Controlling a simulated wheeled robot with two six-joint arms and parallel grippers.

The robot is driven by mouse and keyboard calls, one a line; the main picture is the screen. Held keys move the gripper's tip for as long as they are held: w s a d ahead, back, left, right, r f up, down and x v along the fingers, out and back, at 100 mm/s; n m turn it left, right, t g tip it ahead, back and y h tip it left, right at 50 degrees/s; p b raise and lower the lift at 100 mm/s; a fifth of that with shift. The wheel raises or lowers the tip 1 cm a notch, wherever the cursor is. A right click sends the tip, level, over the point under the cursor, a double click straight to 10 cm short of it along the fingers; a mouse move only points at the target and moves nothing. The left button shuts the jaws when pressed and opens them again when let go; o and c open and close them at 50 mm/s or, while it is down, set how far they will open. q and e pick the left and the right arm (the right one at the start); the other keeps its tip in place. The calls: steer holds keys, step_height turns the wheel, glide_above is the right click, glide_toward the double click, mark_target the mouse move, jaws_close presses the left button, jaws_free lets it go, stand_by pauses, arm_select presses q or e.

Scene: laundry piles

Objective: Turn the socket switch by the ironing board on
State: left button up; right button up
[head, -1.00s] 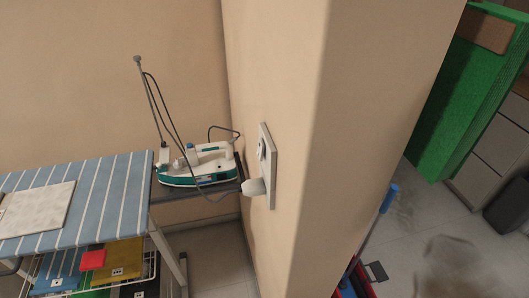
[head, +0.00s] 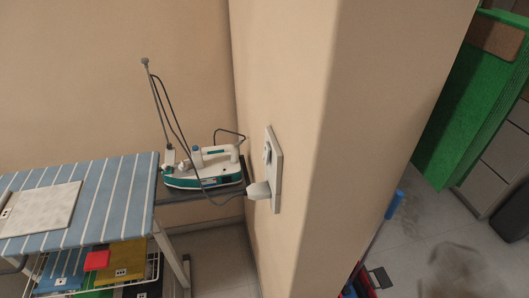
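The wall socket (head: 276,180) is a pale plate on the side face of the wall corner, seen at a steep angle. A white plug (head: 258,191) sits in its lower part, with a cord running to the iron (head: 203,169). A small switch (head: 267,153) shows at the upper part of the plate; its position is too small to tell. The blue striped ironing board (head: 110,200) stands at the left, with the iron on a rest at its right end. Neither of my grippers is in view.
The wall corner (head: 345,150) juts out in the middle. Folded cloths (head: 119,256) lie in a rack under the board. A blue-handled tool (head: 394,205) and a red item stand behind the corner at the right. A green cabinet (head: 452,115) is further right. Grey floor shows between.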

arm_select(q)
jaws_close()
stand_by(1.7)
